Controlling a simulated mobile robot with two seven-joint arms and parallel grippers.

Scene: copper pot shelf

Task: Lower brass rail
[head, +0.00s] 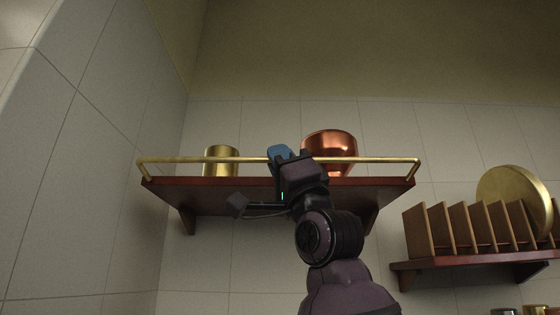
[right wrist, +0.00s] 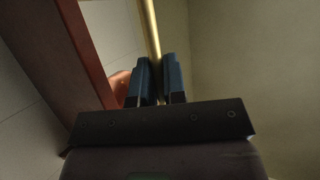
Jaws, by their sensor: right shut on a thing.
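A brass rail (head: 385,160) runs along the front of a dark red-brown wall shelf (head: 360,190), raised above its edge, with its ends bent back at both sides. My right gripper (head: 279,152) is at the rail near its middle, reaching up from below. In the right wrist view the rail (right wrist: 151,30) passes down between the two blue fingers of the gripper (right wrist: 160,78), which are shut on it. A copper pot (head: 331,150) stands on the shelf behind the rail, right of the gripper. My left gripper is not in view.
A brass canister (head: 221,158) stands on the shelf left of the gripper. A lower shelf (head: 470,262) at the right bears a rack of wooden dividers (head: 440,230) and a round brass lid or pan (head: 514,192). Tiled wall lies behind.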

